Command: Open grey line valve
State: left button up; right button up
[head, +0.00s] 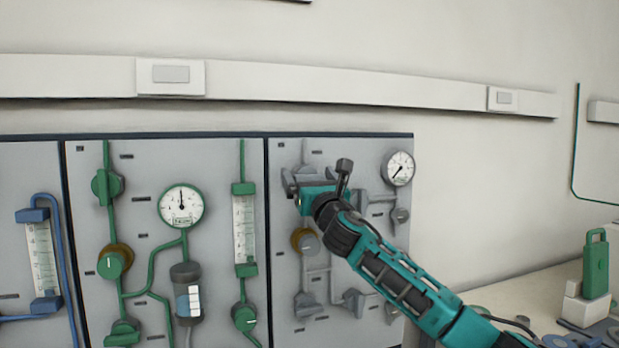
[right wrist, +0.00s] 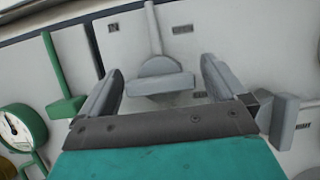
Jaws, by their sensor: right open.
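The grey line valve (right wrist: 160,82) shows in the right wrist view as a rounded grey body with a flat bar handle, on a vertical grey pipe. My right gripper (head: 298,185) is open at the top of the right-hand panel. In the right wrist view its two fingers stand either side of the valve handle, with clear gaps on both sides. I cannot tell how far the fingertips are from the panel. In the head view the gripper hides most of this valve. My left gripper is not in view.
A round gauge (head: 398,168) and grey fittings sit right of the gripper. Below are a brass-collared grey knob (head: 306,241) and several lower grey valves. Green pipework with a gauge (head: 181,206) fills the middle panel. A green object (head: 595,265) stands on the bench at right.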

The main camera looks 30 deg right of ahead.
jog(key=c, duration=1)
jog(key=shift+m, duration=0.5)
jog(key=m+g+h+p, duration=0.1)
jog(key=m+h, duration=0.2)
jog(key=m, duration=0.2)
jog(key=shift+r+m+p, duration=0.1)
jog(key=shift+m+p, duration=0.25)
jog(key=shift+m, duration=0.05)
jog(key=m+g+h+p, duration=0.1)
jog(key=m, duration=0.2)
jog(key=m+g+h+p, duration=0.1)
jog(key=m+g, duration=0.1)
jog(key=m, duration=0.2)
jog(key=m+g, duration=0.1)
jog(key=m, duration=0.2)
jog(key=shift+h, duration=0.4)
jog(key=m+g, duration=0.1)
jog(key=m, duration=0.1)
jog(key=m+g, duration=0.1)
jog(key=m, duration=0.2)
jog(key=shift+y, duration=0.3)
jog(key=shift+m, duration=0.4)
